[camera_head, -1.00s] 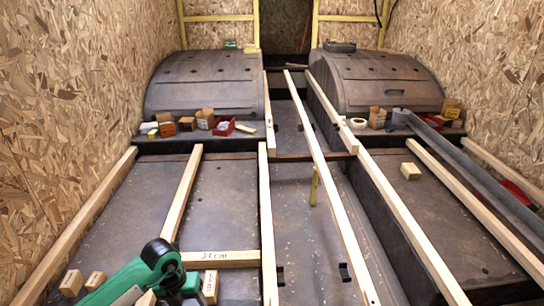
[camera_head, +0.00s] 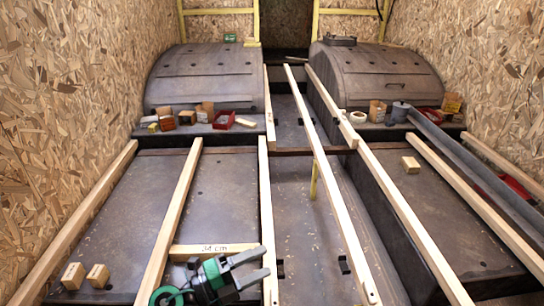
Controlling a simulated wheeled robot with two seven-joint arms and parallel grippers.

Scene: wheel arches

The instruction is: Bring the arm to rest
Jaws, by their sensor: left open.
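My left gripper (camera_head: 264,264) is at the bottom centre of the head view, with its black and green wrist below the crosspiece marked "34 cm" (camera_head: 215,249). Its two grey fingers point right and are spread apart, with nothing seen between them. The fingertips overlap the long wooden batten (camera_head: 265,190) in the picture; I cannot tell whether they touch it. The rest of the left arm is mostly out of the frame. My right gripper is not in view.
Two small wooden blocks (camera_head: 85,276) lie at the lower left. Long battens run across the dark floor. Small boxes and a red tray (camera_head: 224,120) stand before the left wheel arch (camera_head: 205,80). Another block (camera_head: 410,165) lies before the right wheel arch (camera_head: 380,75).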

